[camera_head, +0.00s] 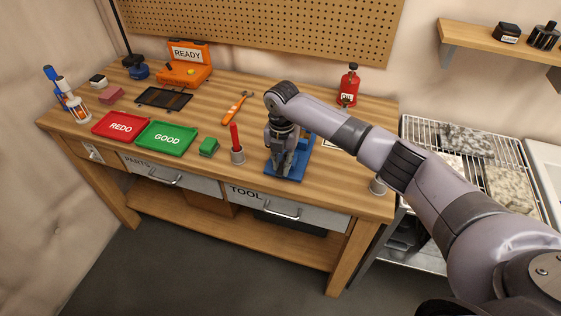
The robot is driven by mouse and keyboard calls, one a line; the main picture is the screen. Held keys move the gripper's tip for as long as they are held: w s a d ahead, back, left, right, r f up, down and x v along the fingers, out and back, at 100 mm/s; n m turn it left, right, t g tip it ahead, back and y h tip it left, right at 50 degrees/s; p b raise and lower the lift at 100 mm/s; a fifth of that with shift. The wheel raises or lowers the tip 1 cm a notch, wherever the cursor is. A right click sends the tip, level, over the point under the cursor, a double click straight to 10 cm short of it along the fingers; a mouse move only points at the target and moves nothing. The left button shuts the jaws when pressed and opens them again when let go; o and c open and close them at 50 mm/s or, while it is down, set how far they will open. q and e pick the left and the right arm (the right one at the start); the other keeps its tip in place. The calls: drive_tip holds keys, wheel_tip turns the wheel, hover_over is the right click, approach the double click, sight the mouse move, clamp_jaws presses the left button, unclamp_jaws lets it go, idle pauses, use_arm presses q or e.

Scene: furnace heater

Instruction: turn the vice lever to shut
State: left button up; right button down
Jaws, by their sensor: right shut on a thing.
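The blue vice (300,160) stands on the wooden workbench, right of its middle. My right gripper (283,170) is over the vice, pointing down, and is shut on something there. The gripper and wrist cover most of the vice, so the lever and the jaws of the vice are hidden. I cannot make out the lever's angle. My left gripper is not in view.

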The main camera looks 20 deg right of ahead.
sight(282, 167)
idle(0.3)
drive_tip(key=c, duration=1.5)
unclamp_jaws()
wheel_tip(282, 167, up, 12)
